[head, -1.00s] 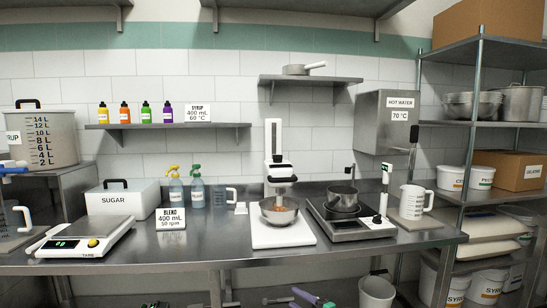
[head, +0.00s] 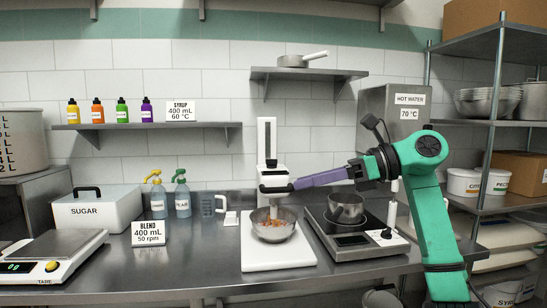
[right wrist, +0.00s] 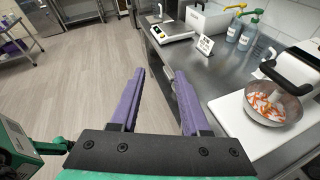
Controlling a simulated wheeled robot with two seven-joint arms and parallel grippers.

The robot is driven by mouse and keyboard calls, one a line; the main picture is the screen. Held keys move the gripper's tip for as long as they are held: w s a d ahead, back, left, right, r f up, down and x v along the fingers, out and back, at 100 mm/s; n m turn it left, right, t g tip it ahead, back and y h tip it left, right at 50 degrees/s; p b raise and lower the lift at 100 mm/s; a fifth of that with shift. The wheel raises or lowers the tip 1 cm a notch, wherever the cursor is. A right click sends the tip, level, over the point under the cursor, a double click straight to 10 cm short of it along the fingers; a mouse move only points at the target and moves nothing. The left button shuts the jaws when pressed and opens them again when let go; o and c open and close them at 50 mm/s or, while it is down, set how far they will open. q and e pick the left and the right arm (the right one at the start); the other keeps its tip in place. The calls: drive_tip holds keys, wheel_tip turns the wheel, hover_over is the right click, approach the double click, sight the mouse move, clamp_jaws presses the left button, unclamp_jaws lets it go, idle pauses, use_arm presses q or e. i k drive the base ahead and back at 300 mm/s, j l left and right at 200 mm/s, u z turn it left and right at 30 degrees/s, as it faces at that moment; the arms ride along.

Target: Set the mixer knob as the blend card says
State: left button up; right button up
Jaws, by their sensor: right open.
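The blend card (head: 148,233) stands on the counter and reads "BLEND 400 mL 50 rpm"; it also shows in the right wrist view (right wrist: 205,45). My right gripper (head: 293,186) shows purple fingers pointing left, overlapping the mixer head in the head view. In the right wrist view (right wrist: 157,72) its fingers are apart and empty, left of the bowl. My left gripper is out of view.
A hot plate (head: 352,242) with a pot stands right of the mixer. A shelf (head: 300,73) hangs above. Counter in front of the card is clear.

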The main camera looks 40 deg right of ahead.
sight(271, 163)
drive_tip(key=i+l, duration=0.25)
drive_tip(key=l, duration=0.2)
drive_tip(key=i+l, duration=0.25)
drive_tip(key=l, duration=0.15)
drive_tip(key=i+l, duration=0.2)
drive_tip(key=l, duration=0.25)
drive_tip(key=i+l, duration=0.25)
drive_tip(key=l, duration=0.2)
